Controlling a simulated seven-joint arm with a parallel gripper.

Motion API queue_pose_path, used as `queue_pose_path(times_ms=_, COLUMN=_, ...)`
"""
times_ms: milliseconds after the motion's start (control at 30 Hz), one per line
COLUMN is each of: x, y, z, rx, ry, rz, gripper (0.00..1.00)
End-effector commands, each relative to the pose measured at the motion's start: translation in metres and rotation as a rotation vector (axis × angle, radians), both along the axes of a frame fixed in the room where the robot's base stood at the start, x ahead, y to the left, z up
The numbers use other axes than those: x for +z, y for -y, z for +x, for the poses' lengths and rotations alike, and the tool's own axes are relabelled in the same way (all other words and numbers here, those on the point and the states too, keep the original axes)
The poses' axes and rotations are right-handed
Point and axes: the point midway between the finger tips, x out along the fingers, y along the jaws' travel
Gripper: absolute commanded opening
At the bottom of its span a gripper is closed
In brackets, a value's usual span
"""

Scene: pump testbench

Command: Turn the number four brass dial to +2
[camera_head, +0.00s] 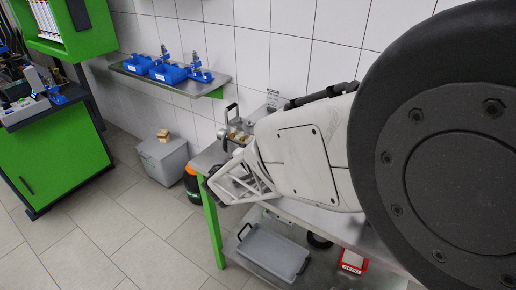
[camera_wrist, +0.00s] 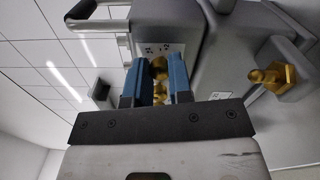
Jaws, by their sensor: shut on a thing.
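In the wrist view my gripper (camera_wrist: 157,78) has its two blue fingers shut on a brass dial (camera_wrist: 159,66), with brass showing between them. The dial sits on a grey metal housing with a small white marked label behind it. The marks are too small to read, so I cannot tell its number or setting. Another brass dial or fitting (camera_wrist: 270,78) stands to the right, clear of the fingers. In the head view small brass parts (camera_head: 238,136) show on the grey test unit at the back of the bench; my arm hides the fingertips and much of the unit.
The unit has a curved handle (camera_wrist: 103,22) at the upper left in the wrist view. In the head view a grey tray (camera_head: 272,252) and a red box (camera_head: 352,262) lie on the lower shelf. A wall shelf holds blue bins (camera_head: 168,73).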

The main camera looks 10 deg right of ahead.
Motion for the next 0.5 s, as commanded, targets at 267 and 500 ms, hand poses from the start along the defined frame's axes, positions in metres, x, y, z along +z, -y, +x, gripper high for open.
queue_pose_path(times_ms=267, x=-0.0002, y=0.0, z=0.0, rx=0.0, ry=0.006, rz=0.006, gripper=0.0)
queue_pose_path(times_ms=500, x=-0.0002, y=0.0, z=0.0, rx=0.0, ry=0.005, rz=0.005, gripper=0.3)
